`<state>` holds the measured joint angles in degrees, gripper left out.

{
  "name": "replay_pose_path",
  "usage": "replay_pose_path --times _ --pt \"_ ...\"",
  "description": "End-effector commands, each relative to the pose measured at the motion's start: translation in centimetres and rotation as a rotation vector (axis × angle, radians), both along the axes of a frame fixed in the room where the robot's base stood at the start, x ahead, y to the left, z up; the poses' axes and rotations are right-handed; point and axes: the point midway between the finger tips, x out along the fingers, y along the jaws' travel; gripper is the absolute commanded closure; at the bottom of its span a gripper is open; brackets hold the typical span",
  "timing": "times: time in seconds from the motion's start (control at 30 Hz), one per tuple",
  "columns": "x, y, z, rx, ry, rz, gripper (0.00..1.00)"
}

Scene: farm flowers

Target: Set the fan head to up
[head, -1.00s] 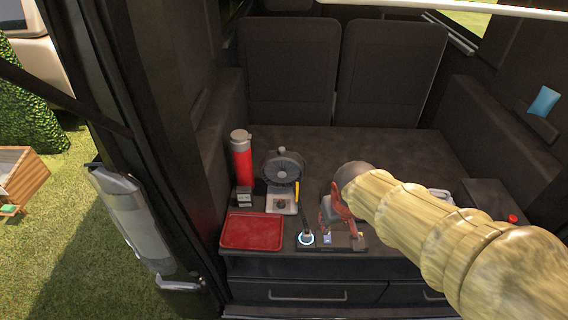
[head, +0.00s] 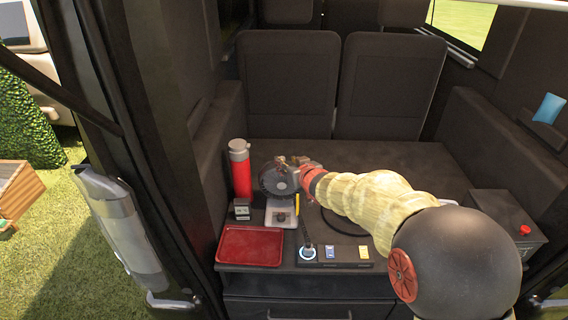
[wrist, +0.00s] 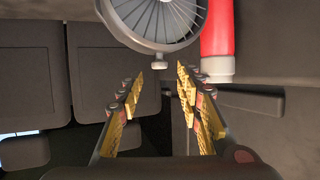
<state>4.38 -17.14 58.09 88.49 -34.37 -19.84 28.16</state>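The small grey fan stands on the dark counter; its round caged head (head: 274,181) faces the head camera, partly covered by my gripper. Its pale base (head: 281,214) carries a dark knob. In the wrist view the fan head (wrist: 165,18) is at the top edge, with a small round knob (wrist: 160,62) on its rim. My gripper (head: 292,163) is at the upper right of the fan head. In the wrist view its two yellow-padded fingers (wrist: 160,82) are apart with nothing between the tips, and the rim knob lies just beyond them. Contact is not visible.
A red flask (head: 241,172) stands left of the fan, with a small grey box (head: 241,209) in front of it. A red tray (head: 250,246) lies front left. A switch panel (head: 345,254) is at the front edge. A box with a red button (head: 525,230) is at right.

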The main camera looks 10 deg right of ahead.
Motion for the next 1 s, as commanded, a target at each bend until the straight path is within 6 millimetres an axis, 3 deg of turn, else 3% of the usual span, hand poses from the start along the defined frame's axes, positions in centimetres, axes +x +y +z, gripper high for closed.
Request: replay_pose_path --times 0.3,0.63,1.0 --pt "3.3 0.4 -1.6 0.0 0.001 -0.001 0.64" --pt "3.7 0.5 -1.6 -0.001 0.001 -0.001 0.64" --pt "3.6 0.4 -1.6 -0.001 0.001 -0.001 0.85"
